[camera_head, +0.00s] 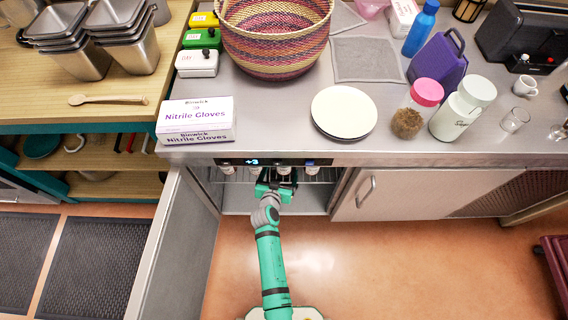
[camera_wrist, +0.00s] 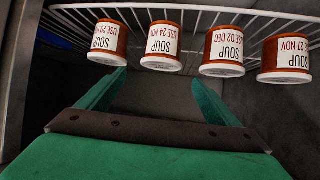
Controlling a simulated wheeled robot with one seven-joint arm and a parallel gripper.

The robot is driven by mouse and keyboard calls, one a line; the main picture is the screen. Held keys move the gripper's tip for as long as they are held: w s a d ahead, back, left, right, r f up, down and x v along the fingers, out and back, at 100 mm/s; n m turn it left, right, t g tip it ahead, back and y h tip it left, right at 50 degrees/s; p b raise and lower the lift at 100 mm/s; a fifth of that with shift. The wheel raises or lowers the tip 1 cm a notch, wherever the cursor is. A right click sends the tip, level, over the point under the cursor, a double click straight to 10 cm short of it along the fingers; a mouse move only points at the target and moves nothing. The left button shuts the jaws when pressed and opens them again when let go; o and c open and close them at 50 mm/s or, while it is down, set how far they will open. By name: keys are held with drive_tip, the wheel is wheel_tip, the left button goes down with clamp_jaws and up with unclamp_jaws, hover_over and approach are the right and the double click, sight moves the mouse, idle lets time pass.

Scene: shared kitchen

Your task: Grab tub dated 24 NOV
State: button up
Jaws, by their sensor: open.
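The tub labelled SOUP, USE 24 NOV (camera_wrist: 161,47) shows in the wrist view, orange with a white label and a white lid; it appears upside down there. My gripper (camera_wrist: 160,77) is open and empty. Its two green fingers point toward this tub, which lies ahead between the lines of the fingertips, apart from them. In the head view my gripper (camera_head: 275,187) is at the opening of the cabinet under the counter.
The tubs are in a row on a white wire shelf (camera_wrist: 195,14). The cabinet door (camera_head: 175,250) stands open at the left of my arm. The closed door (camera_head: 400,195) is on the right. A glove box (camera_head: 196,121) and a plate (camera_head: 343,112) are on the counter above.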

drive_tip(key=shift+x, duration=5.2)
drive_tip(key=shift+a, duration=0.1)
drive_tip(key=c, duration=1.3)
